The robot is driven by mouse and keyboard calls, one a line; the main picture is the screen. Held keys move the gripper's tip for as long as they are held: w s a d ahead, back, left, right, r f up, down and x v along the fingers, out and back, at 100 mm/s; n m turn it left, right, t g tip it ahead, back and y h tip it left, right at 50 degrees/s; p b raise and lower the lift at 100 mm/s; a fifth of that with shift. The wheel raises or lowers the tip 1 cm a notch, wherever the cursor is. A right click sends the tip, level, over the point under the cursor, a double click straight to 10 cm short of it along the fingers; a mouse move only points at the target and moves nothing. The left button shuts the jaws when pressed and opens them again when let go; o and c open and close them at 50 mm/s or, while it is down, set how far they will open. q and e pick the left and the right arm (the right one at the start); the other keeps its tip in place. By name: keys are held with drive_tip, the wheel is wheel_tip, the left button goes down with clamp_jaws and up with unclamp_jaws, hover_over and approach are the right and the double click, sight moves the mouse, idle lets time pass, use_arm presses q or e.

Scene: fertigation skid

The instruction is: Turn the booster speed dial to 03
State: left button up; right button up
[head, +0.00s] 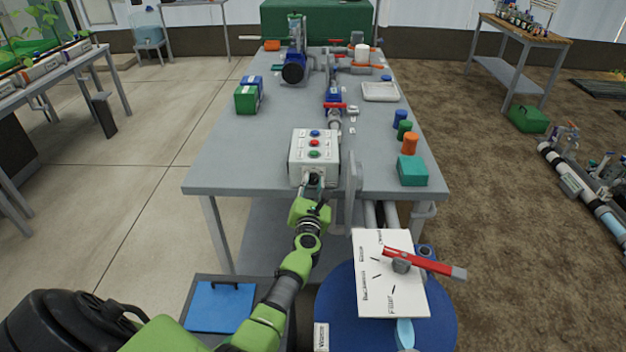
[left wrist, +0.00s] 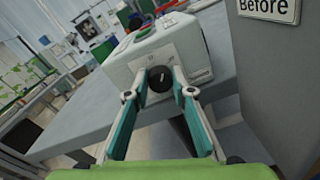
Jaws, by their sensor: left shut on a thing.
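The booster speed dial is a dark round knob (left wrist: 160,80) on the front face of a white control box (left wrist: 190,45). In the head view the control box (head: 327,150) stands at the table's near edge, with blue, red and green buttons on top. My left gripper (head: 313,184) is at the box's front face and hides most of the dial there. In the left wrist view its two teal-padded fingers (left wrist: 160,84) are shut on the dial, one on each side. The dial's scale and pointer are too small to read. My right gripper is not in view.
A grey upright panel (head: 353,185) stands close right of the box. A white plate with a red-handled lever (head: 425,262) is nearer, over a blue drum (head: 335,300). The table's left front is clear.

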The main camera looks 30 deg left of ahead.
use_arm(q)
drive_tip(key=m+p, duration=0.1)
drive_tip(key=m, duration=0.3)
drive_tip(key=shift+d+m+p, duration=0.1)
drive_tip(key=shift+m+p, duration=0.2)
drive_tip(key=shift+m, duration=0.1)
idle(0.5)
drive_tip(key=o, duration=1.1)
drive_tip(key=shift+o, duration=0.2)
drive_tip(key=shift+s+d, duration=0.15)
drive_tip(key=v, duration=0.7)
